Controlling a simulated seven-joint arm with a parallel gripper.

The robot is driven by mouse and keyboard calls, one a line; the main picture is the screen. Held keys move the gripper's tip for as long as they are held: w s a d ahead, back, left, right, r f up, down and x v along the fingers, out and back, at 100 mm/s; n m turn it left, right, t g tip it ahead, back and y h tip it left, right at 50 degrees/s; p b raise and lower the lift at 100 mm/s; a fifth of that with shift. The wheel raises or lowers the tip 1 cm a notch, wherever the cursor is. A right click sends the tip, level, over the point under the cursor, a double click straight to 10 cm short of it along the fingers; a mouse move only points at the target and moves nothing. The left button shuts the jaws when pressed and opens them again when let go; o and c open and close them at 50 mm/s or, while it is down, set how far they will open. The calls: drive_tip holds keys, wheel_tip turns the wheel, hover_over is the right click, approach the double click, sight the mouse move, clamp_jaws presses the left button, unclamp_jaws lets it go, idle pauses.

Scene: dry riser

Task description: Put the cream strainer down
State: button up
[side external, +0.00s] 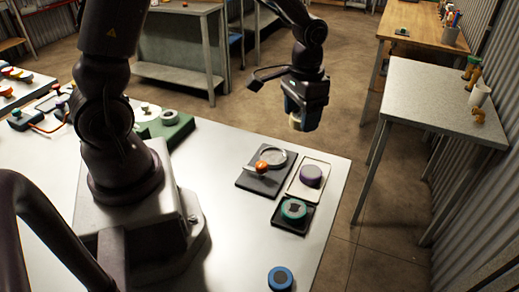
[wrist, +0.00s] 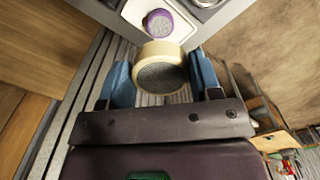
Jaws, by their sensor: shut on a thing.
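My gripper (side external: 305,112) is shut on the cream strainer (wrist: 160,70), a short round ring with a grey mesh face. The blue fingers grip it from both sides in the wrist view. In the side view only a small part of the strainer (side external: 294,122) shows below the fingers. It is held up in the air, clear of the table, with nothing touching it from below.
A purple round piece (side external: 311,175) sits on a white tray (side external: 294,190). A teal one (side external: 293,210) sits on a black tray. A dark mat (side external: 250,182) bears a grey ring and orange knob. A blue piece (side external: 280,279) stands near the front.

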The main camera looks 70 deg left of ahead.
drive_tip(key=s+a+f, duration=0.2)
drive_tip(key=a, duration=0.4)
drive_tip(key=s+a+f, duration=0.2)
drive_tip(key=a, duration=0.3)
drive_tip(key=m, duration=1.4)
hover_over(242, 145)
wheel_tip(242, 145, down, 4)
drive_tip(key=shift+a, duration=0.1)
wheel_tip(242, 145, down, 10)
drive_tip(key=shift+r, duration=0.2)
drive_tip(key=shift+f, duration=0.1)
drive_tip(key=shift+f, duration=0.1)
drive_tip(key=o, duration=0.9)
drive_tip(key=shift+o, duration=0.2)
